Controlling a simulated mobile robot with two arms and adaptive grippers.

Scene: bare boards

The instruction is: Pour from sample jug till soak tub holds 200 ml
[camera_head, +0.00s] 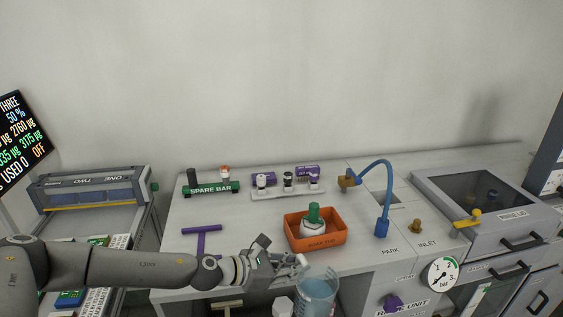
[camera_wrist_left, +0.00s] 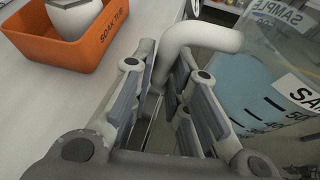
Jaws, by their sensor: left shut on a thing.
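The sample jug (camera_head: 316,292) is a clear vessel with blue liquid, at the bottom middle of the head view. It also shows at the right of the left wrist view (camera_wrist_left: 262,90), with its label and scale marks. My left gripper (camera_head: 282,262) is shut on the jug's pale handle (camera_wrist_left: 200,38), in front of the counter edge. The orange soak tub (camera_head: 318,240) stands on the counter, up and slightly right of the gripper. A white item with a green top (camera_head: 313,222) sits in it. The tub's liquid level cannot be seen. My right gripper is not in view.
A purple T-shaped item (camera_head: 202,238) lies on the counter to the left. The spare bar (camera_head: 211,189) and a rack of small items (camera_head: 288,190) stand behind. A blue hose (camera_head: 382,215), gauge (camera_head: 442,273) and rinse unit are right of the tub.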

